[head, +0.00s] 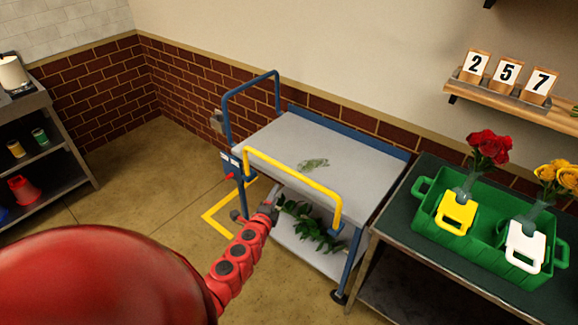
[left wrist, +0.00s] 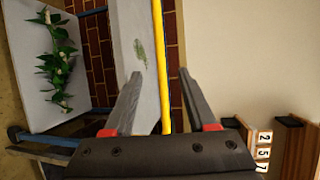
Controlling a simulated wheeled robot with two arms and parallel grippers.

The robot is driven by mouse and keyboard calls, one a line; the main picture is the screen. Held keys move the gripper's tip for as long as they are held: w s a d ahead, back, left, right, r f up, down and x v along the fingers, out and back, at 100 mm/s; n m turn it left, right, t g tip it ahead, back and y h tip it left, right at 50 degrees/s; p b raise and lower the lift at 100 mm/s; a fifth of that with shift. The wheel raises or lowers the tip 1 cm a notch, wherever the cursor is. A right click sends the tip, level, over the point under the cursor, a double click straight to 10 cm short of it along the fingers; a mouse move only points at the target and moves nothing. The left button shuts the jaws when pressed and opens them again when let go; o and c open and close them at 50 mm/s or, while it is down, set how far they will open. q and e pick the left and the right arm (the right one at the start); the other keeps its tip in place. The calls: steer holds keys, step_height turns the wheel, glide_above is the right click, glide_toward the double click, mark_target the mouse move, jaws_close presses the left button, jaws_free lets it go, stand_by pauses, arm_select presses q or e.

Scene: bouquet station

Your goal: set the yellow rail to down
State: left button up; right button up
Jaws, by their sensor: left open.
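The yellow rail (head: 295,172) stands raised along the front edge of the grey cart top (head: 330,150), its bar above the surface. My left gripper (head: 265,209) is in front of the cart, below the rail's bar in the head view. In the left wrist view my left gripper (left wrist: 160,78) is open and empty. The yellow rail (left wrist: 160,50) runs lengthwise between its two fingers in that picture; I cannot tell whether it lies between them or beyond. My right gripper is not in view.
A blue rail (head: 250,88) stands at the cart's left end. Leafy stems (head: 310,225) lie on the lower shelf (head: 290,238). A green crate (head: 480,246) with vases of flowers stands on a table at right. Dark shelves (head: 50,150) stand at left. Floor between is clear.

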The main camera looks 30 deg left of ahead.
arm_select(q)
glide_toward(288, 172)
steer(key=w, duration=0.2)
steer(key=b+x, duration=0.1)
steer(key=x, duration=0.1)
steer(key=b+x, duration=0.2)
steer(key=x, duration=0.1)
steer(key=f+b+x, duration=0.1)
steer(key=b+x, duration=0.1)
steer(key=x, duration=0.1)
steer(key=shift+s+a, duration=0.1)
steer(key=shift+a, duration=0.2)
steer(key=shift+w+r, duration=0.1)
steer(key=shift+w, duration=0.4)
jaws_close()
stand_by(0.9)
